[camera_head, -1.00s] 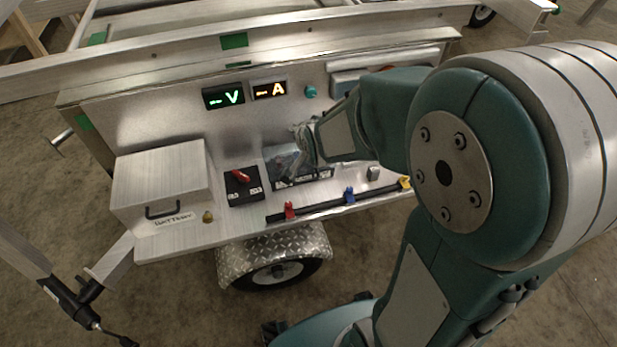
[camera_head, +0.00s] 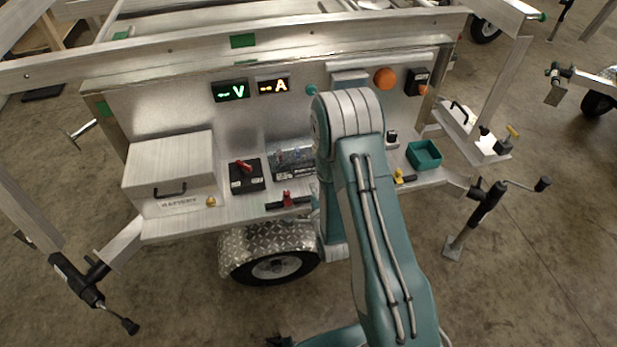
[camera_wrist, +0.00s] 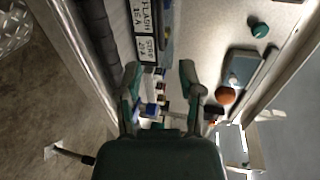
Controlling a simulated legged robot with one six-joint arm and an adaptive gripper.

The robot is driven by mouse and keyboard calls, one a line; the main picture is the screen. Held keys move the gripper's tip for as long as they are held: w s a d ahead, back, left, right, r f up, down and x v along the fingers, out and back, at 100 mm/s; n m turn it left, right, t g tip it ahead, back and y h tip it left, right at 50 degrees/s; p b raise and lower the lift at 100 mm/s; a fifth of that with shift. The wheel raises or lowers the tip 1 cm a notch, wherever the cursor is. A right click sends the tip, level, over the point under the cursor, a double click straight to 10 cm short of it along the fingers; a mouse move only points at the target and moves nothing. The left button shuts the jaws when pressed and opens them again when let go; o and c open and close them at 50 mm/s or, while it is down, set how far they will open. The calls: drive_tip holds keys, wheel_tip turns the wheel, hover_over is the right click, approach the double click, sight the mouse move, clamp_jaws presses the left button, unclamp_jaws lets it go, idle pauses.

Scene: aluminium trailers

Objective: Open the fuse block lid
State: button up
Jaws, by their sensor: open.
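The fuse block (camera_head: 292,160) sits on the trailer's metal shelf, right of the red switch. Small coloured parts show in it, and its right side is hidden behind my arm. I cannot make out whether its clear lid is raised. In the wrist view, fuse labels (camera_wrist: 148,32) reading "FLASH 15 A" and "STRB 20 A" show beyond my fingers. My gripper (camera_wrist: 160,78) is open, with nothing seen held between the fingers. In the head view it is mostly hidden behind my arm, near the shelf's front edge.
A red rotary switch (camera_head: 244,174) and a battery box (camera_head: 170,172) stand left of the block. A rail with a red clip (camera_head: 287,199) runs along the front edge. A green tray (camera_head: 424,155) and an orange lamp (camera_head: 385,78) are to the right.

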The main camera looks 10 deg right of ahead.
sight(305, 172)
drive_tip(key=x, duration=1)
drive_tip(key=shift+w+f, duration=0.1)
drive_tip(key=shift+w, duration=0.3)
clamp_jaws()
